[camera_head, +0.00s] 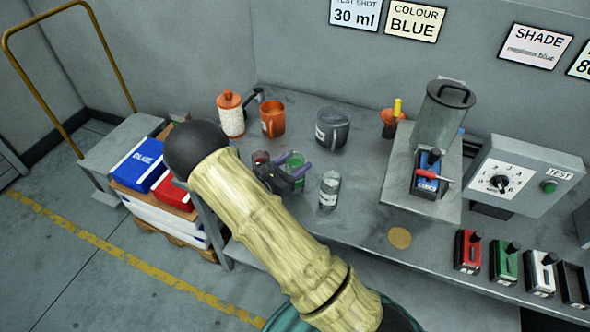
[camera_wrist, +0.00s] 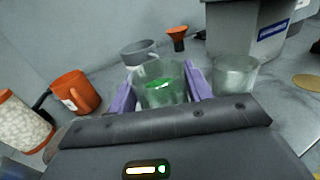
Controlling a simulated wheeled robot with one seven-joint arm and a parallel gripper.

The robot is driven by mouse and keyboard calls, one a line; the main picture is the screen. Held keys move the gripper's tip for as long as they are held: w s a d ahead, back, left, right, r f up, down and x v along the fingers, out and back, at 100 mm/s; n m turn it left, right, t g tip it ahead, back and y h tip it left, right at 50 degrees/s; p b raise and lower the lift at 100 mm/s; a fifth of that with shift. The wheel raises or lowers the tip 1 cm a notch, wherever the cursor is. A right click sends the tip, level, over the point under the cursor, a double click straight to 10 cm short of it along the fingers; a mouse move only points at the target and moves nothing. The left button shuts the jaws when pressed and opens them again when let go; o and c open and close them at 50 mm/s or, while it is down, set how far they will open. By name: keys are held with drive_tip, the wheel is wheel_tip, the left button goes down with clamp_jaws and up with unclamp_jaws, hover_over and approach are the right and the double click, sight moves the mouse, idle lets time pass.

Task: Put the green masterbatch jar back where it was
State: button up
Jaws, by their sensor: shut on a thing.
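The green masterbatch jar (camera_head: 295,160) is a clear jar with green material in it. It stands at the left part of the grey bench, partly hidden by my gripper in the head view. My gripper (camera_head: 291,174) has purple fingers on both sides of this jar and is shut on it. In the wrist view the jar (camera_wrist: 160,88) sits upright between the fingers (camera_wrist: 160,90). I cannot tell whether its base touches the bench.
A clear jar (camera_head: 329,190) stands close to the right. A jar with red contents (camera_head: 261,158) is close to the left. An orange mug (camera_head: 272,119), a grey jug (camera_head: 332,128) and a white-pellet canister (camera_head: 231,115) stand behind. Bench space near the tan disc (camera_head: 400,238) is clear.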

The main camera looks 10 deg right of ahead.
drive_tip(key=shift+f, duration=1.45)
drive_tip(key=shift+f, duration=0.2)
drive_tip(key=o, duration=1.5)
drive_tip(key=shift+r, duration=0.1)
drive_tip(key=shift+a+r, duration=0.1)
drive_tip(key=shift+r, duration=0.05)
drive_tip(key=b+v, duration=0.1)
drive_tip(key=v, duration=1.1)
drive_tip(key=shift+b, duration=0.4)
